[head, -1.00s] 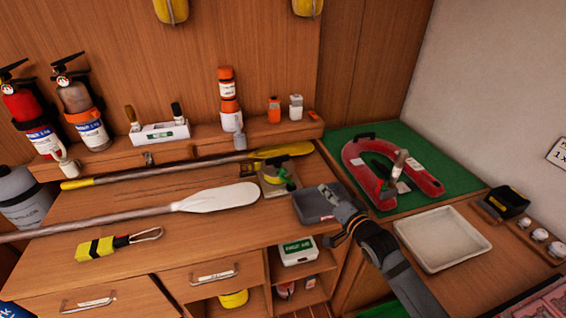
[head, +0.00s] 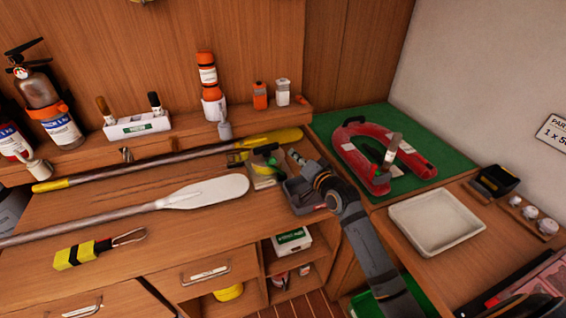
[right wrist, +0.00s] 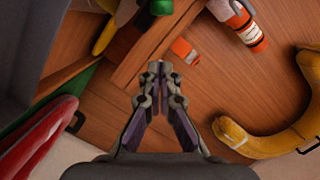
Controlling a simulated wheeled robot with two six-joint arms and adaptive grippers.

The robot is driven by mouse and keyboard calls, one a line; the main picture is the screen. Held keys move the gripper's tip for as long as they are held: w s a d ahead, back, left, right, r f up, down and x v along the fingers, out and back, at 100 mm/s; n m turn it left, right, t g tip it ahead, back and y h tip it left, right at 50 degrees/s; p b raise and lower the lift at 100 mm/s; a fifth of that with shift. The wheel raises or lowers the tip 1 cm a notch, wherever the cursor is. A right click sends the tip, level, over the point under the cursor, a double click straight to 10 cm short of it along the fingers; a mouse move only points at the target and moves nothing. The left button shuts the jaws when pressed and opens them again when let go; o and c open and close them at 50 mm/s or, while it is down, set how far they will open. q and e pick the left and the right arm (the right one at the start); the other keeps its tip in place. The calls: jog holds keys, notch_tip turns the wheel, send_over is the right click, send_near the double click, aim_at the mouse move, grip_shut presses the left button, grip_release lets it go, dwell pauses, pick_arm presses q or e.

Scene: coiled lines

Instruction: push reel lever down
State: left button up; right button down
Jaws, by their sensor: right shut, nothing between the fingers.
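The small reel (head: 264,168), with green, yellow and dark parts, sits on a pale base at the right of the wooden bench. A dark bar (head: 265,149) shows at its top; I cannot tell for sure whether this is the lever. My right gripper (head: 292,155) is shut and empty, just right of the reel, above the grey tray. A small gap appears to separate them. In the right wrist view the closed fingertips (right wrist: 158,68) touch nothing visible. A green and yellow piece (right wrist: 160,8) at the top edge may be part of the reel. My left gripper is not in view.
The grey tray (head: 301,203) lies under my right gripper. A yellow-bladed paddle (head: 270,138) passes behind the reel, and a white-bladed one (head: 215,191) lies to its left. A red horseshoe device (head: 361,166) and a white tray (head: 436,221) stand right.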

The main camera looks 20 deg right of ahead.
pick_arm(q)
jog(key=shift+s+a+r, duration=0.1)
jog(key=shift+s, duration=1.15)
pick_arm(e)
jog(key=w+a+f, duration=0.2)
jog(key=a, duration=0.1)
jog(key=shift+a+f, duration=0.25)
jog(key=shift+f, duration=0.15)
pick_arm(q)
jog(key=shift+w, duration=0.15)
